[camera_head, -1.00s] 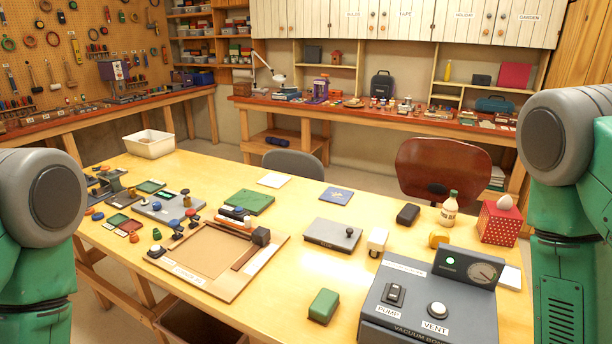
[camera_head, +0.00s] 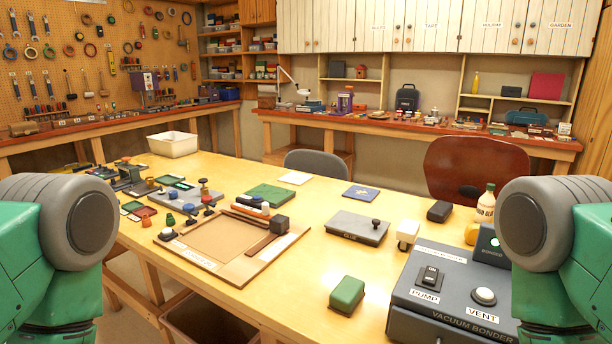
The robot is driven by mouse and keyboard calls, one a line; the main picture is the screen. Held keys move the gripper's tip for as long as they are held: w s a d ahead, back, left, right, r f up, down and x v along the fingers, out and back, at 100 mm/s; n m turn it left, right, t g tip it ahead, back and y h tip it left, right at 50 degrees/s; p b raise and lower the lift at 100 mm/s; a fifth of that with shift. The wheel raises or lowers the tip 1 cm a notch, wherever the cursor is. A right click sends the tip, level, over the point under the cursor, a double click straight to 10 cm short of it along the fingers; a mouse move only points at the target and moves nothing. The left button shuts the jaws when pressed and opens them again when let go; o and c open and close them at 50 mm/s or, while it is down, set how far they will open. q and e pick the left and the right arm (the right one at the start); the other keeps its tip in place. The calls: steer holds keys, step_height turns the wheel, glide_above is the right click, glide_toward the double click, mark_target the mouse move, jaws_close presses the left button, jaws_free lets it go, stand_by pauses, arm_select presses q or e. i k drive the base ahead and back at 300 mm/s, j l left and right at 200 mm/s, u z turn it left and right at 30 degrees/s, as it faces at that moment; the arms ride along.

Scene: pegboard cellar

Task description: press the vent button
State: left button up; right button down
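The vent button (camera_head: 484,296) is a round white button on the sloped top of the grey vacuum bonder (camera_head: 450,318), at the lower right. A white "VENT" label (camera_head: 482,315) sits just in front of it. A dark pump switch (camera_head: 430,277) is to its left, above a "PUMP" label. My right arm stands in front of the bonder's right side and hides most of its gauge housing (camera_head: 490,247). My arms show at the left and right edges of the view, but neither gripper is visible.
A green block (camera_head: 347,295) lies left of the bonder. Behind it are a grey lidded plate (camera_head: 357,228), a white block (camera_head: 407,234) and a black case (camera_head: 439,211). A bottle (camera_head: 486,203) stands at the right. A wooden tray (camera_head: 215,262) lies left of centre.

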mark_target(484, 295)
steer(key=z, duration=1.05)
